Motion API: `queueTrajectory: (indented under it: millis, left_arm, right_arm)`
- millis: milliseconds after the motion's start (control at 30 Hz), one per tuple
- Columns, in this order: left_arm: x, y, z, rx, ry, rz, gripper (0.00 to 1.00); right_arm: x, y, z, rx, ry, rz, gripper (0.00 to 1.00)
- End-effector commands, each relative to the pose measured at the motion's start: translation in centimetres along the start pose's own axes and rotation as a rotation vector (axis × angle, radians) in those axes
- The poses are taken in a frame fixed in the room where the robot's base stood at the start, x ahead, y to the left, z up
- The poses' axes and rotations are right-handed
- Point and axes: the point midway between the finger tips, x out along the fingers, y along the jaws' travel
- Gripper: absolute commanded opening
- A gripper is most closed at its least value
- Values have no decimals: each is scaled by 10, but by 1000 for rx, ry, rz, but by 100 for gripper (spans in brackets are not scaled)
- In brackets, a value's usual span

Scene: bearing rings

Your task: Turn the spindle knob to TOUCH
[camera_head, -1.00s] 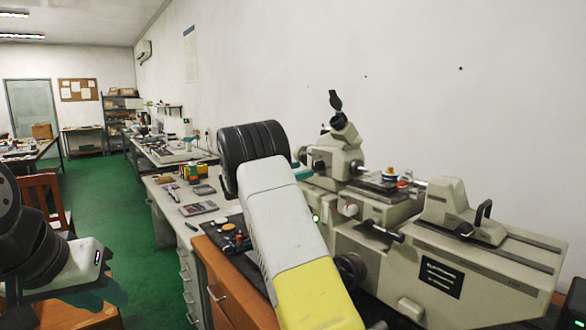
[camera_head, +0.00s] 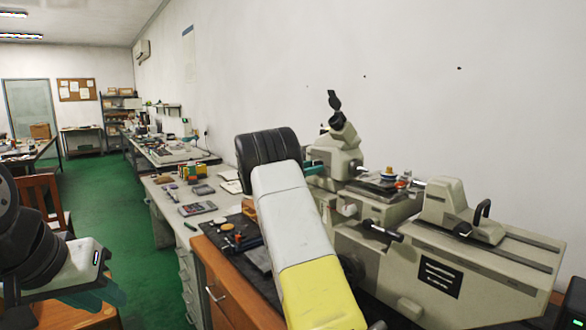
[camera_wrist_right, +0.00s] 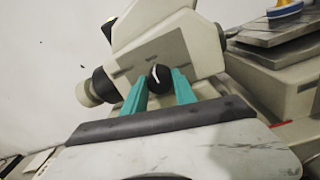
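The spindle knob (camera_wrist_right: 160,77) is a small round black knob with a white pointer mark, on the light grey body of the measuring machine (camera_wrist_right: 185,50). In the right wrist view the mark points up and slightly left. No TOUCH lettering is readable. My right gripper (camera_wrist_right: 160,84) is open, its two teal fingers on either side of the knob; I cannot tell whether they touch it. In the head view one teal fingertip of it (camera_head: 314,169) shows against the machine, and my arm hides the knob. My left gripper (camera_head: 98,298) hangs at the lower left, far from the machine.
A black eyepiece (camera_head: 336,110) rises from the machine, and a stage (camera_head: 378,187) with small coloured parts lies right of its head. The bench (camera_head: 205,245) left of my right arm holds small tools. Green floor (camera_head: 110,195) is open at the left.

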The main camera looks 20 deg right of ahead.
Motion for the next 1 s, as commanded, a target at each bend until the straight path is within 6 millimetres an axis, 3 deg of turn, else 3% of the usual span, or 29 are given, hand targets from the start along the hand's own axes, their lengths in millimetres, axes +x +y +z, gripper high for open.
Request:
queueTrajectory:
  millis: [467, 1000]
  left_arm:
    - [0, 0, 0, 0, 0, 0, 25]
    - [0, 0, 0, 0, 0, 0, 25]
  right_arm:
    - [0, 0, 0, 89, -3, 1, 0]
    - [0, 1, 0, 555, -19, 6, 0]
